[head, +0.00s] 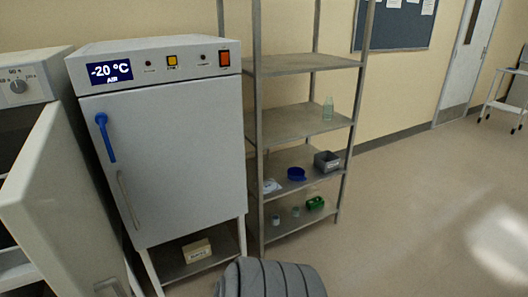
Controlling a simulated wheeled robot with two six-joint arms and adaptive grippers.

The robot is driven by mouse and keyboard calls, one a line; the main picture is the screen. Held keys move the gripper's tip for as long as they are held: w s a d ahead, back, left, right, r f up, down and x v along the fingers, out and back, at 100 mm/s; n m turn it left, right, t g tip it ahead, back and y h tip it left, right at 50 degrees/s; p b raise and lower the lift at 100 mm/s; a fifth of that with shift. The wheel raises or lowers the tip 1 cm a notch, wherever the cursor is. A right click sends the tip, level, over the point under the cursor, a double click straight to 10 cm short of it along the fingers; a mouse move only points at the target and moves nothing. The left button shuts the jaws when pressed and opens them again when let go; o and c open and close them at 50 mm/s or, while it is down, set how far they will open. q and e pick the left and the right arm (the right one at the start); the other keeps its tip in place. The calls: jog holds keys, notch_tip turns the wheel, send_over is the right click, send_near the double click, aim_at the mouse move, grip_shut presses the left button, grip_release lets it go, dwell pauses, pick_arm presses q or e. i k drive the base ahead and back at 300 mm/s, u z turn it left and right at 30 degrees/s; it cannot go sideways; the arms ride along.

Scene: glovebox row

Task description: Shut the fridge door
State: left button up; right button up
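A white door (62,205) stands open at the left edge, swung out toward me, with a recessed grip low on it. It appears to belong to the white cabinet (38,75) with a dial at the far left. That cabinet's inside is dark and mostly hidden by the door. Beside it stands a white freezer cabinet (172,150) on legs, marked -20 °C, with a blue lever handle (105,138). Its door looks closed. No writing in view names the fridge. Neither of my grippers is in view.
A box (197,250) sits under the freezer. The floor (420,200) at right is clear.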

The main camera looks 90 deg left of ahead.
aim_at(51, 204)
jog(key=i, duration=0.2)
jog(key=u, duration=4.25)
jog(key=i, duration=0.5)
jog(key=u, duration=0.6)
jog(key=k, duration=1.3)
jog(key=i, duration=0.8)
jog(key=u, duration=0.05)
